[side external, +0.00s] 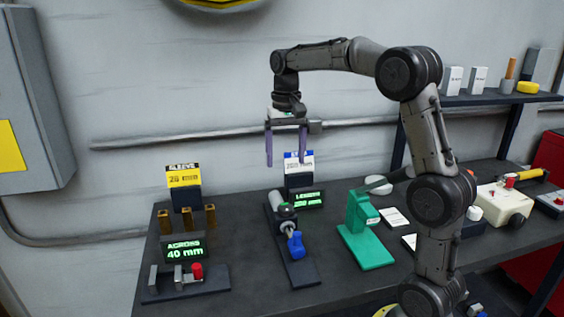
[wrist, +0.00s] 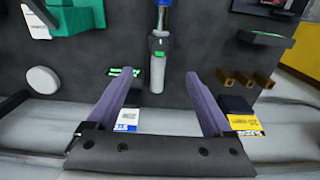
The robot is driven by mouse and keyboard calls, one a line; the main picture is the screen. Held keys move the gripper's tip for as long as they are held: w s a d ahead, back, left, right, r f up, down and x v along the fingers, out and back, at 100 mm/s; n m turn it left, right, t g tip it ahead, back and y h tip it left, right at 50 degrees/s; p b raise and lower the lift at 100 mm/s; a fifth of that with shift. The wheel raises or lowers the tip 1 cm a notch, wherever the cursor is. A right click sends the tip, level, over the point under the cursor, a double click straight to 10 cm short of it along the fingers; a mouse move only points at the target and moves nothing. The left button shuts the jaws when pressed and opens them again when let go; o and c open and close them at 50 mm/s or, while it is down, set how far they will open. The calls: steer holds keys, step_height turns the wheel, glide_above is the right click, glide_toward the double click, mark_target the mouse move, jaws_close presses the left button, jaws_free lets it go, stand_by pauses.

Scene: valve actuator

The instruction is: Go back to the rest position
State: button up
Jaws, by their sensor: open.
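My gripper (side external: 286,150) hangs pointing down above the back of the dark bench, with its two purple fingers apart and nothing between them. In the wrist view the open fingers (wrist: 165,82) reach over the bench's back edge. The valve actuator (side external: 285,218), a grey cylinder with a blue end, lies on a dark base plate below my gripper, clear of the fingers. It also shows in the wrist view (wrist: 158,70), ahead between the fingertips.
A "LENGTH" display (side external: 308,200) and white-blue sign stand beside the actuator. Left are brass sleeves (side external: 187,218), a yellow sign and an "ACROSS 40 mm" display (side external: 184,248). A green stand (side external: 365,235) is right. A pipe (side external: 180,138) runs along the wall behind. Air around my gripper is clear.

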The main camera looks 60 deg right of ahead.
steer(key=s+a+r+n+t, duration=0.3)
steer(key=s+a+r, duration=0.4)
steer(key=s+a, duration=0.35)
steer(key=s+a+f+n+t, duration=0.2)
steer(key=s+a+f+n, duration=0.3)
steer(key=s+f, duration=0.5)
steer(key=shift+s+f+n+t, duration=0.25)
steer(key=shift+s+n+t, duration=0.05)
steer(key=shift+s+n, duration=0.35)
